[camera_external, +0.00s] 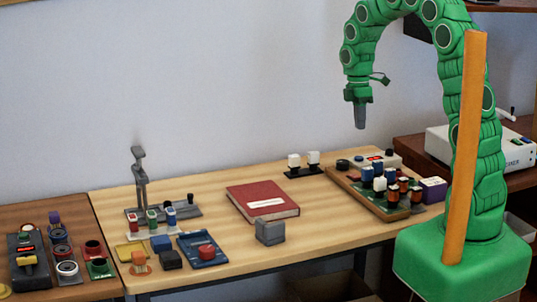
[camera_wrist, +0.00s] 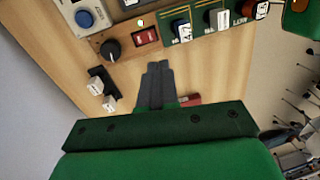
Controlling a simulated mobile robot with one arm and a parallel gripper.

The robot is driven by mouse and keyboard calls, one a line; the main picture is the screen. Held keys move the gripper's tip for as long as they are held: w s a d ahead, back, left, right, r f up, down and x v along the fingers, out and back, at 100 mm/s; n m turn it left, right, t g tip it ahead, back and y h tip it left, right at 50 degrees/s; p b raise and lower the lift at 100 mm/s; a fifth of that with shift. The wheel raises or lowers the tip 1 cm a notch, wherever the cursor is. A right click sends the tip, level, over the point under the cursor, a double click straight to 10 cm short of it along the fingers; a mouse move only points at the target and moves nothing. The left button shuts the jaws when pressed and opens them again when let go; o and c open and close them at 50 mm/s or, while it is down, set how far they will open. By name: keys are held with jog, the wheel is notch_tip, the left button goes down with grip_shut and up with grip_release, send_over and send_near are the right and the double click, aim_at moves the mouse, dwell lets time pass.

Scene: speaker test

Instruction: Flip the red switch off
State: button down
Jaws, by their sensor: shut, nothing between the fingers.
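My gripper (camera_external: 361,124) points down and hangs well above the table, apart from the panel. In the wrist view my gripper (camera_wrist: 158,66) has its grey fingers together with nothing between them, and they point toward the switch.
White switches on a black base (camera_external: 303,164) stand left of the panel. A red book (camera_external: 263,200) lies mid-table. Small devices crowd the left side. An orange pole (camera_external: 466,150) stands before my arm.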

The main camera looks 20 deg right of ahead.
jog(key=w+f, duration=0.1)
jog(key=w, duration=0.1)
jog(key=n, duration=0.1)
send_near(357, 177)
jog(key=f, duration=0.6)
jog(key=shift+s+f, duration=0.3)
jog(key=shift+f, duration=0.1)
